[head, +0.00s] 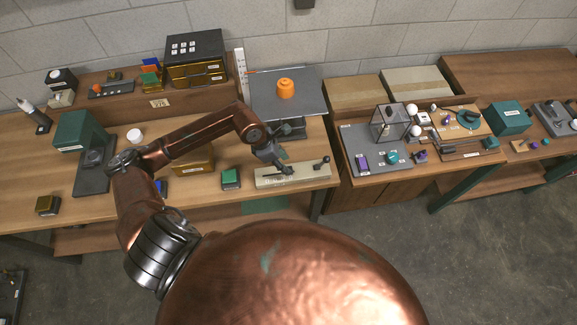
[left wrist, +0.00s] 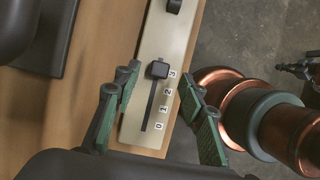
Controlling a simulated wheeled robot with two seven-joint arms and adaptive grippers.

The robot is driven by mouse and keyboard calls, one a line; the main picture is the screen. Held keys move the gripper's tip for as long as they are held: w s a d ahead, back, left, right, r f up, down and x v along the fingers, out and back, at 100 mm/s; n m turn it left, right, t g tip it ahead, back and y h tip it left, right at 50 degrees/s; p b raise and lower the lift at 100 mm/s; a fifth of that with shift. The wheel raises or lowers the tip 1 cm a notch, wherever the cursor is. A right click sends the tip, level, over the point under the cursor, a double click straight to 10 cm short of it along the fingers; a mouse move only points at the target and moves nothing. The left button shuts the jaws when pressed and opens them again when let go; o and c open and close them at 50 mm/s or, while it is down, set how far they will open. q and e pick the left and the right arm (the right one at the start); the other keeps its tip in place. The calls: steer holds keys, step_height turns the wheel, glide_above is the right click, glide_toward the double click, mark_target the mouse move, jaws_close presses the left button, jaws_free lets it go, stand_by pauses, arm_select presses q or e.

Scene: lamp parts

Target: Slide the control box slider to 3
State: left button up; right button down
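The control box (head: 300,177) is a long pale box at the front edge of the left bench. In the left wrist view its pale top face (left wrist: 166,37) carries a dark slot with marks 0 to 3. The black slider knob (left wrist: 158,69) sits at the upper end of the slot, beside the 3 mark (left wrist: 172,73). My left gripper (head: 284,168) is over the box in the head view. In the left wrist view its green-padded fingers (left wrist: 158,84) are spread on either side of the box, with the knob between them and apart from both. My right gripper is not in view.
A dark lever (head: 320,163) stands on the box's right end. A green-topped block (head: 231,178) lies left of the box. A dark grey stand with an orange piece (head: 286,88) is behind. Open floor lies in front of the bench.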

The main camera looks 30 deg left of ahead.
arm_select(q)
steer(key=v, duration=0.7)
steer(key=shift+r, duration=0.4)
steer(key=shift+s+f, duration=0.1)
